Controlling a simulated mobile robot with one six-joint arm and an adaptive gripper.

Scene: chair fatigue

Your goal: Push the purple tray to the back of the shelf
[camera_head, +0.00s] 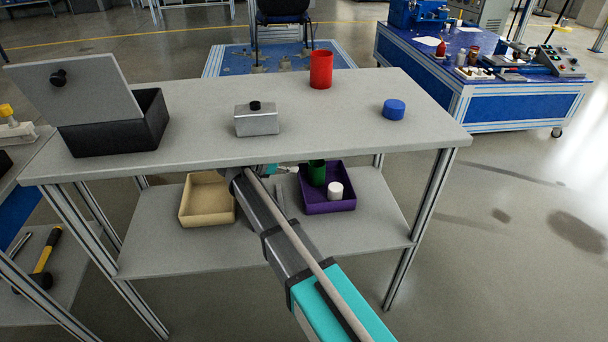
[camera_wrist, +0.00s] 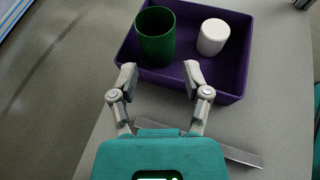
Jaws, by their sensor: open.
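The purple tray (camera_head: 328,205) stands on the lower shelf (camera_head: 270,245), right of its middle. It holds a green cup (camera_head: 317,174) and a white cylinder (camera_head: 335,190). In the wrist view the purple tray (camera_wrist: 180,77) lies just ahead of my gripper (camera_wrist: 158,72), with the green cup (camera_wrist: 155,38) at left and the white cylinder (camera_wrist: 212,37) at right inside it. My gripper is open and empty, its fingertips close to the tray's near wall. I cannot tell whether they touch it. In the head view the tabletop and my arm mostly hide my gripper.
A beige tray (camera_head: 207,200) stands left of my arm on the lower shelf. A flat metal bar (camera_wrist: 225,152) lies beneath my gripper. The tabletop (camera_head: 330,125) above carries a black box (camera_head: 115,128), a metal box (camera_head: 256,122), a red cup (camera_head: 321,70) and a blue cylinder (camera_head: 394,109).

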